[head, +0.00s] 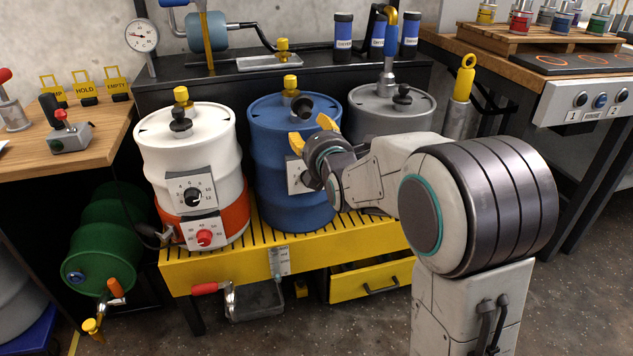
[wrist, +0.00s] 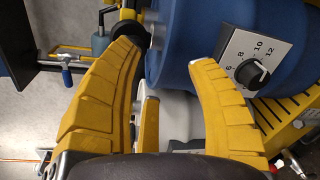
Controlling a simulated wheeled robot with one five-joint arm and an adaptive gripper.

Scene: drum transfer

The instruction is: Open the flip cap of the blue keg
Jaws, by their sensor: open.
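The blue keg (head: 268,165) stands between the white and grey kegs on a yellow slatted stand. On its top, a black cap (head: 302,106) leans to one side; I cannot tell whether it is hinged open. A yellow-topped fitting (head: 290,85) stands behind it. My gripper (head: 312,132) is open just in front of the keg's upper right side, below the black cap. In the wrist view my gripper (wrist: 167,57) spreads its yellow fingers with the blue keg (wrist: 190,40) beyond the tips. A dark round part (wrist: 141,36) shows near the left fingertip. My gripper partly hides the keg's dial plate.
The white keg (head: 198,145) with an orange band stands left, the grey keg (head: 370,115) right behind my arm. A dark shelf (head: 240,70) with bottles lies behind. A green drum (head: 95,250) lies at lower left. A yellow drawer (head: 370,281) juts out below.

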